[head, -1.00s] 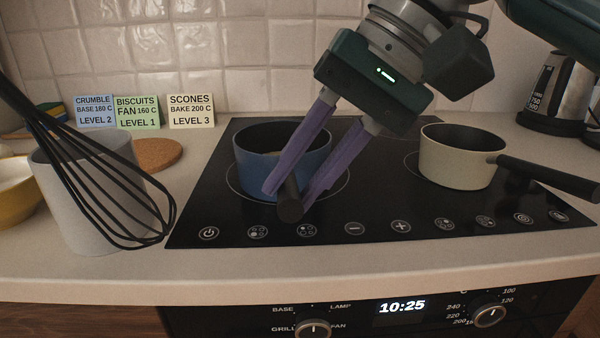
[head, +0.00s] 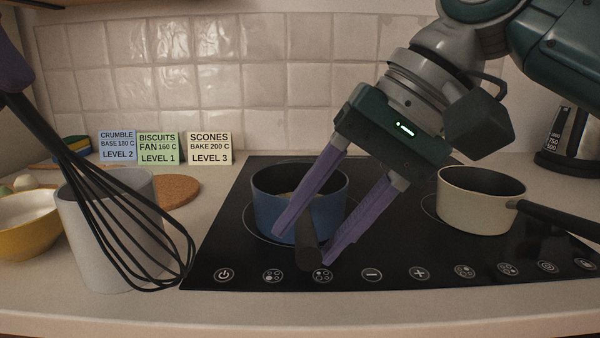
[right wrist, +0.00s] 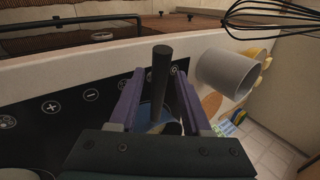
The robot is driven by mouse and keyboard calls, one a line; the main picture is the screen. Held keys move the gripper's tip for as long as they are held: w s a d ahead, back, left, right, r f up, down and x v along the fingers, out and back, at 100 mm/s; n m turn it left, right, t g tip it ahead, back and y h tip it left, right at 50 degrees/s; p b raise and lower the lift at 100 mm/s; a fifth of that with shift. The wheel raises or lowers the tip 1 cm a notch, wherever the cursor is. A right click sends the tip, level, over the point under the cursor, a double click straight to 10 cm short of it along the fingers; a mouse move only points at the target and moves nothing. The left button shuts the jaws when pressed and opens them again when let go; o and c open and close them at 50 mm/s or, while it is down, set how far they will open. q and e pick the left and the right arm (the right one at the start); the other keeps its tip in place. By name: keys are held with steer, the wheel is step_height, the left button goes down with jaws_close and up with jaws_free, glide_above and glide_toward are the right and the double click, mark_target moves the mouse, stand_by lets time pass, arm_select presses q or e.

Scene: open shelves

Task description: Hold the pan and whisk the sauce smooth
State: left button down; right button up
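The blue pan (head: 275,212) stands on the left part of the hob, with a little pale sauce (head: 287,195) showing inside. Its dark handle (head: 309,253) points toward the front edge. My right gripper (head: 301,248) is open, with its purple fingers on either side of the handle; a gap shows on the left side. The right wrist view also shows the handle (right wrist: 160,72) between the fingers. My left gripper (head: 14,68), partly cut off at the left edge, is shut on the black whisk (head: 130,225). The whisk hangs tilted, its wires in front of the grey crock.
The grey crock (head: 85,245) stands left of the hob (head: 235,250), near a yellow bowl (head: 30,235). A cream pan (head: 470,205) is on the hob's right, its handle pointing right. Recipe cards (head: 158,147) and a cork mat (head: 180,188) are behind. A kettle (head: 572,140) stands back right.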

arm_select(q)
steer(key=shift+a+r, duration=0.1)
steer(key=shift+r, duration=0.15)
arm_select(e)
steer(key=shift+o, duration=0.8)
arm_select(q)
step_height(320, 180, up, 5)
steer(key=p, duration=0.5)
steer(key=shift+r, duration=0.15)
arm_select(e)
step_height(320, 180, up, 20)
arm_select(q)
steer(key=shift+f, duration=0.25)
step_height(320, 180, down, 5)
steer(key=b, duration=0.5)
steer(key=shift+r, duration=0.15)
arm_select(e)
step_height(320, 180, down, 20)
steer(key=shift+r, duration=0.1)
steer(key=shift+r, duration=0.1)
